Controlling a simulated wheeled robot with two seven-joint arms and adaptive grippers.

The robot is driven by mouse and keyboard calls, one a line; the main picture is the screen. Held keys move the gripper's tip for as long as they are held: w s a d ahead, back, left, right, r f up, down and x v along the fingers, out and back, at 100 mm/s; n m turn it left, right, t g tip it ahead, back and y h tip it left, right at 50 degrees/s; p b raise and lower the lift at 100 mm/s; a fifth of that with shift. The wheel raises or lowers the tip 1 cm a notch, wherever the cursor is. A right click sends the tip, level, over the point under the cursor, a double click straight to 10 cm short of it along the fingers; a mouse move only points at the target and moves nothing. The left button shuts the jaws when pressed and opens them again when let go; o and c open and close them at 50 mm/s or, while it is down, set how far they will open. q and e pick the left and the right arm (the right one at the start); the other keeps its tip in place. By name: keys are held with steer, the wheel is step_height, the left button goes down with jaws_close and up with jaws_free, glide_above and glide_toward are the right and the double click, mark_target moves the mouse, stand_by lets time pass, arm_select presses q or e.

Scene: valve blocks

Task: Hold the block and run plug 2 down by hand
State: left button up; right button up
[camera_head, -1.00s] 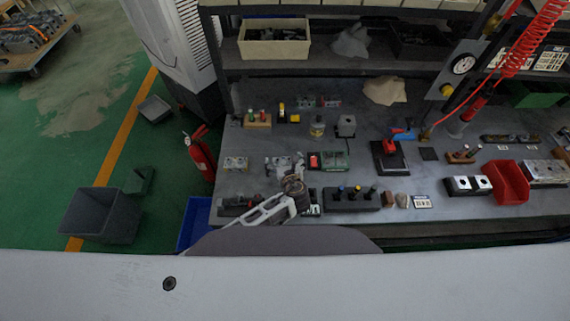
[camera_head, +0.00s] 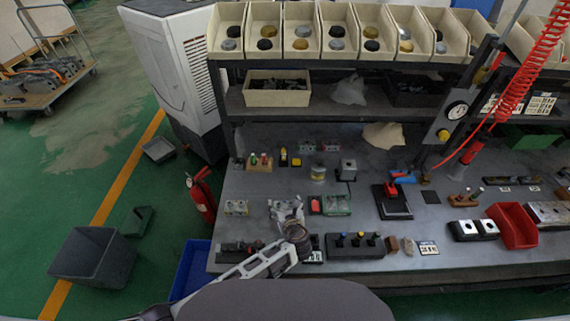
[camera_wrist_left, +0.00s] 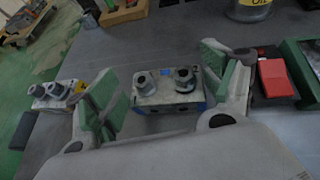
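In the head view this gripper (camera_head: 287,213) is over the front left of the bench and mostly hides the block. My right gripper is not in view.
A second block with two plugs (camera_wrist_left: 54,95) sits left of the gripper. A red block (camera_wrist_left: 274,78) and a green tray (camera_wrist_left: 303,70) are close on the right. A black rack with coloured knobs (camera_head: 354,246) stands at the front edge. A tin (camera_head: 318,173) stands behind.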

arm_select(q)
steer(key=shift+o, duration=1.3)
steer(key=v, duration=1.2)
